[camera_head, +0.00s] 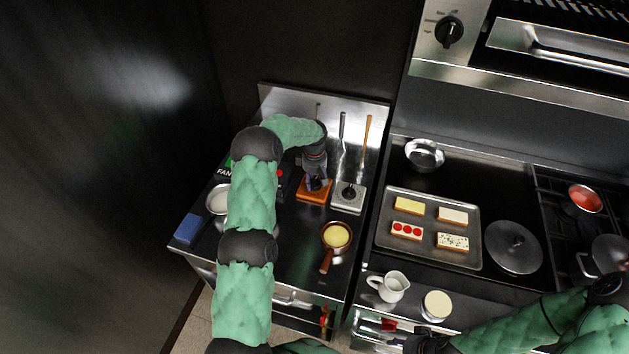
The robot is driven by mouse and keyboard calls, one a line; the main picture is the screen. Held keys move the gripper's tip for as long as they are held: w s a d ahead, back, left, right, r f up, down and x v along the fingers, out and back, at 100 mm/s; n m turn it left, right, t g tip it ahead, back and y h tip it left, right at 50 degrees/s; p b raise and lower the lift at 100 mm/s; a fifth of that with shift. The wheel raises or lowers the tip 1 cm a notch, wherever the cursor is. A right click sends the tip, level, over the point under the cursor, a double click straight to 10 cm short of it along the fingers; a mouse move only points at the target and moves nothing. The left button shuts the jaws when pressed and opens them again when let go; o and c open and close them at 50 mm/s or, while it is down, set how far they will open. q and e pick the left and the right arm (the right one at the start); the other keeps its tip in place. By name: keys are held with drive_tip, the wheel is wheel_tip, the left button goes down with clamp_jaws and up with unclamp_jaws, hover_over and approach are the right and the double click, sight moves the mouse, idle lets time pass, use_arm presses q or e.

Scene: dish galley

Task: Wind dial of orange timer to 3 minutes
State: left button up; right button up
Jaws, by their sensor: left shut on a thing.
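The orange timer (312,197) is a low orange block on the steel counter, left of a similar grey-white timer (349,203) with a dark knob. My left gripper (316,184) points down over the orange timer and is shut on its dial, which the fingers mostly hide. The dial's marks and setting are too small to read. My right gripper (424,346) is low at the bottom edge, partly cut off, and its fingers do not show clearly.
A small pan (337,236) with yellow contents stands in front of the timers. A blue sponge (188,229) and a white bowl (218,199) are at left. A tray (470,262) of toasts, a white jug (391,287) and a lidded pan (513,247) are at right.

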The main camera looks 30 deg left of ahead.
sight(314, 180)
use_arm(q)
drive_tip(key=shift+f, duration=0.1)
idle(0.3)
drive_tip(key=o, duration=1.2)
drive_tip(key=shift+c, duration=0.2)
wheel_tip(314, 180, up, 12)
